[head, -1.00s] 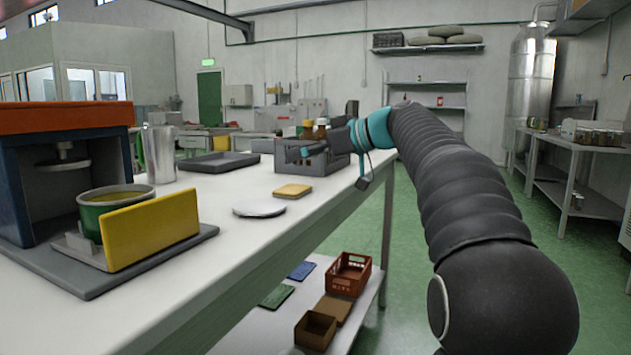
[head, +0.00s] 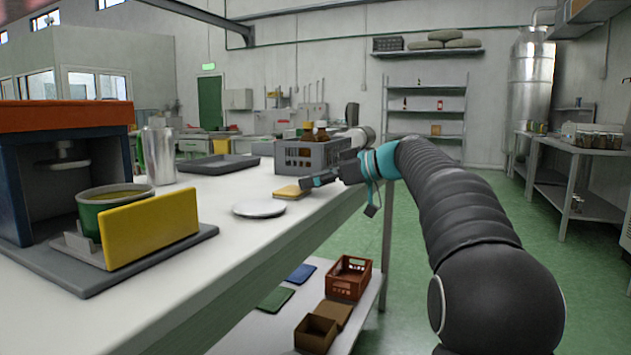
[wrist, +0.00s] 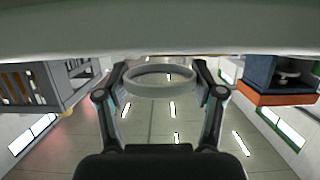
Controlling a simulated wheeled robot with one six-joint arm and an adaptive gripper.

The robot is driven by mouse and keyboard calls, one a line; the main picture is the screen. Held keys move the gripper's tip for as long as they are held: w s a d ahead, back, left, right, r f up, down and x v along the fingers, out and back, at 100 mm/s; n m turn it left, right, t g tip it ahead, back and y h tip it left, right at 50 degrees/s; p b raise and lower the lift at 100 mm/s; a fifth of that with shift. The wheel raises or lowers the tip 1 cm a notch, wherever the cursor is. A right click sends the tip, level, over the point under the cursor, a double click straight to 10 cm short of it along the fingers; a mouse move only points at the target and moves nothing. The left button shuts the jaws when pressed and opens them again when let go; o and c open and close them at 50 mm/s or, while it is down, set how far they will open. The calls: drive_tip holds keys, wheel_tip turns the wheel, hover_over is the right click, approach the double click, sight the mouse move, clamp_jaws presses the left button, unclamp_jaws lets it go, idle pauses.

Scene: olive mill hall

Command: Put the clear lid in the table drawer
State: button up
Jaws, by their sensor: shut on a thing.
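A round see-through lid with a pale rim (wrist: 160,91) sits between my two fingertips in the wrist view. My gripper (wrist: 159,74) is shut on it. I cannot make out the lid in the head view. I cannot make out a table drawer in either view.
A pale disc (head: 259,208) lies on the table near my gripper. A grey crate with bottles (head: 300,155), a dark tray (head: 219,164), a metal canister (head: 159,152) and an orange-topped press (head: 65,118) stand on it. A red crate (head: 348,278) is on the lower shelf.

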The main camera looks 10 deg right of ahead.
drive_tip(key=shift+f+b, duration=0.55)
drive_tip(key=shift+f, duration=0.25)
drive_tip(key=o, duration=1)
drive_tip(key=shift+f, duration=0.15)
drive_tip(key=shift+c, duration=0.2)
drive_tip(key=shift+r+p, duration=0.55)
drive_tip(key=shift+r, duration=0.05)
drive_tip(key=shift+d+r, duration=0.2)
drive_tip(key=shift+d, duration=0.15)
drive_tip(key=v, duration=1.1)
drive_tip(key=shift+s+r, duration=0.3)
